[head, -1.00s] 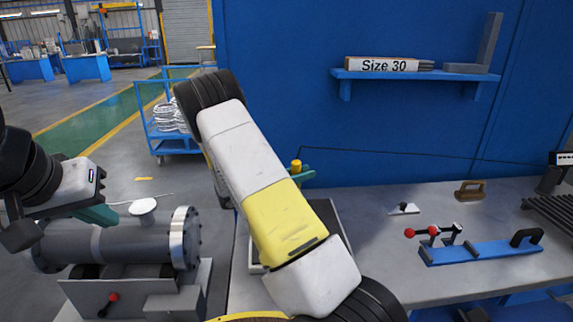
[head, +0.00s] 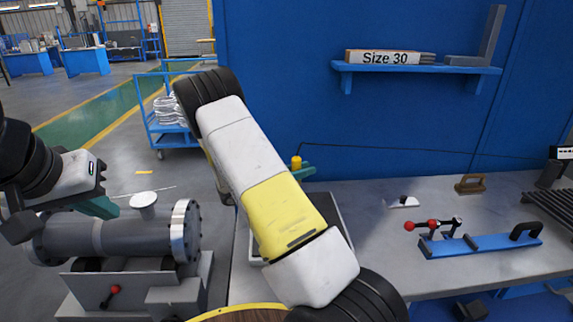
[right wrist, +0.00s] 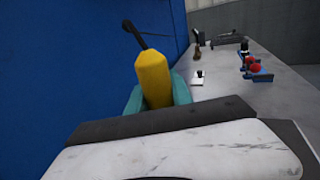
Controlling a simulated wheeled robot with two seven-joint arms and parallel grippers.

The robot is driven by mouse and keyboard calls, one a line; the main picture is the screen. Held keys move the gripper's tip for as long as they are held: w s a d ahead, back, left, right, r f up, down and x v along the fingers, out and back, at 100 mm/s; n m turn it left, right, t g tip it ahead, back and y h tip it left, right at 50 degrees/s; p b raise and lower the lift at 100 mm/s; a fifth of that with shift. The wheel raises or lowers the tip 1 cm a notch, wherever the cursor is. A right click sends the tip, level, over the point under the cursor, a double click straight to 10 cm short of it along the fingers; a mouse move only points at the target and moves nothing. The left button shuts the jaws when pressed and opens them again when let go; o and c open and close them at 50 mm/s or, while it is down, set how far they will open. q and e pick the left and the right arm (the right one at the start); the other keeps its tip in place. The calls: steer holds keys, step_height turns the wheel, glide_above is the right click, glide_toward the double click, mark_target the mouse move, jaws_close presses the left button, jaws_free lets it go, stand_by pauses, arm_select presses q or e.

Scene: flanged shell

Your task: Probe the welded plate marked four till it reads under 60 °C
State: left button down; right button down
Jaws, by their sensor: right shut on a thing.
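My right gripper (head: 300,172) shows beyond my right arm in the head view, its teal fingers shut on a yellow probe handle (head: 296,163). The right wrist view shows the handle (right wrist: 153,78) between the teal fingers, with a black cable from its top. A thin cable runs along the blue wall to a meter (head: 563,154) at the right edge; its reading is not legible. No plate marked four can be made out; my right arm hides part of the bench and the probe tip. My left gripper (head: 98,207) is by the flanged shell (head: 120,235); its jaw gap is unclear.
A grey-framed tray (head: 345,220) is partly behind my arm on the bench (head: 375,265). A blue clamp fixture (head: 490,245), a brown-handled tool (head: 470,184) and a small white block (head: 404,202) lie to the right. A shelf (head: 420,70) hangs above.

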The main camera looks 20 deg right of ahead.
steer(key=shift+f, duration=0.45)
stand_by(1.1)
step_height(320, 180, up, 7)
stand_by(0.9)
stand_by(5.3)
